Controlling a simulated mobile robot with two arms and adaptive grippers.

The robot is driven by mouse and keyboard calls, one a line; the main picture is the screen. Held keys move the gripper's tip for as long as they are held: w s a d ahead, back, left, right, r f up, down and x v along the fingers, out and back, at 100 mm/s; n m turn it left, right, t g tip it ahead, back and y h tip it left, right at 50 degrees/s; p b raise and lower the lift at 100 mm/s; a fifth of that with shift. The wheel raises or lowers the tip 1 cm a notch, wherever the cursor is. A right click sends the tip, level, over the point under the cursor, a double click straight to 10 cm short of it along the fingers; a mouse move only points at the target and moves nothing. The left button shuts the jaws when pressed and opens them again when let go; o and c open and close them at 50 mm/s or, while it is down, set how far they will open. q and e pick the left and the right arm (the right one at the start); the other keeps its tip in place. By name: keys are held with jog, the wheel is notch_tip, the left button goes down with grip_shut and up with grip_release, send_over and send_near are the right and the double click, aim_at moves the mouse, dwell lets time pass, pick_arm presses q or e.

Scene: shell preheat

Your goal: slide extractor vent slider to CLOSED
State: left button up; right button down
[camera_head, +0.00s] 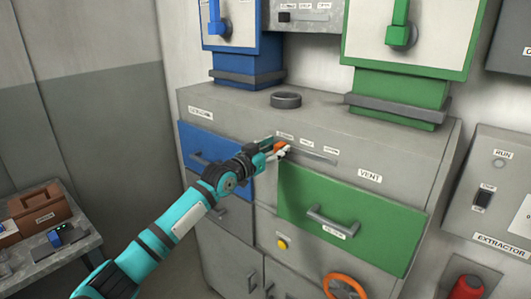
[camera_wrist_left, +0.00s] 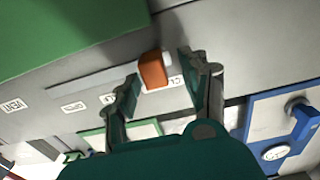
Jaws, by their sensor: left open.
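The orange vent slider knob (camera_head: 280,146) is at the left end of its slot (camera_head: 316,157) on the grey cabinet front, just above the green drawer. In the wrist view the knob (camera_wrist_left: 152,72) stands beside a partly hidden label (camera_wrist_left: 175,82) that starts with "CL". The bare slot (camera_wrist_left: 95,80) runs from it past the HALF and OPEN labels (camera_wrist_left: 73,107). My left gripper (camera_head: 277,151) is at the knob. Its fingers (camera_wrist_left: 160,72) are open, one on each side of the knob, with visible gaps. My right gripper is not in view.
The green drawer (camera_head: 345,215) with its handle lies just below the slot, and a blue drawer (camera_head: 205,158) is behind my left arm. A dark ring (camera_head: 286,100) lies on the cabinet top. A bench with a brown toolbox (camera_head: 38,210) stands at the left.

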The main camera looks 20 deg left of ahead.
pick_arm(q)
jog(key=v, duration=1.1)
jog(key=shift+s+a, duration=0.3)
jog(key=shift+s, duration=0.05)
